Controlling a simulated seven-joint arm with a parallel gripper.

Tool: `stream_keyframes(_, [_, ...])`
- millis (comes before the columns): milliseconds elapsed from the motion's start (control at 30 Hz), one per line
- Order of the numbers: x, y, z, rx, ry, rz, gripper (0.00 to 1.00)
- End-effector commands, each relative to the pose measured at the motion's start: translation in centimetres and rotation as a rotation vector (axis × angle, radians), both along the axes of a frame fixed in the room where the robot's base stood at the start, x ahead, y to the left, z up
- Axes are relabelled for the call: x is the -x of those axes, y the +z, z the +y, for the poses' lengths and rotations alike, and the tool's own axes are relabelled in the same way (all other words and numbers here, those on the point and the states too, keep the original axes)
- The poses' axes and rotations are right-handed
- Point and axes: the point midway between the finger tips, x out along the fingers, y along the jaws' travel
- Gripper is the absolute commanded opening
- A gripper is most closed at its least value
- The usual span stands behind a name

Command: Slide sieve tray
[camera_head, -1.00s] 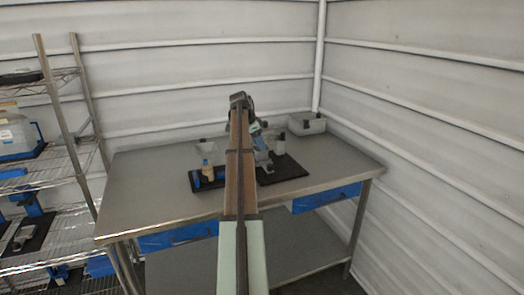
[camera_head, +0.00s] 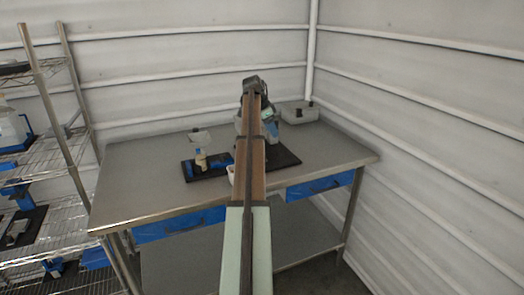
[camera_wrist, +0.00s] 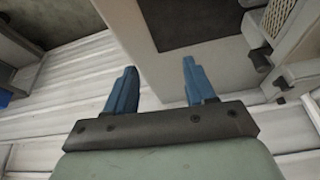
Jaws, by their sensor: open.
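In the wrist view my gripper (camera_wrist: 158,66) shows two blue fingers spread wide with nothing between them. At the upper right of that view is a light grey fixture (camera_wrist: 300,45) with a mesh-like panel (camera_wrist: 273,18) set in it, which may be the sieve tray; it lies to the right of the fingers, apart from them. In the head view my arm covers the middle of the workstation, and the fingers cannot be made out. A light grey body (camera_head: 271,130) shows just right of the arm. The sieve tray cannot be told apart there.
A black mat (camera_head: 285,157) lies on the grey metal table (camera_head: 130,185). On its left stand a beige-and-white part (camera_head: 200,160) and a blue piece (camera_head: 222,160). A grey bin (camera_head: 298,113) stands at the back right. Wire shelving (camera_head: 62,150) is at left.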

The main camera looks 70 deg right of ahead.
Motion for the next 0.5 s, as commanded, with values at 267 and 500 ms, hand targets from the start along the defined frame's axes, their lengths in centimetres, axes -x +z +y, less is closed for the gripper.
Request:
stream_keyframes(267, [4.3,-0.3,1.5,-0.013,0.016,-0.113,0.55])
stream_keyframes(500, [3.7,-0.5,2.3,-0.035,0.238,-0.171,0.55])
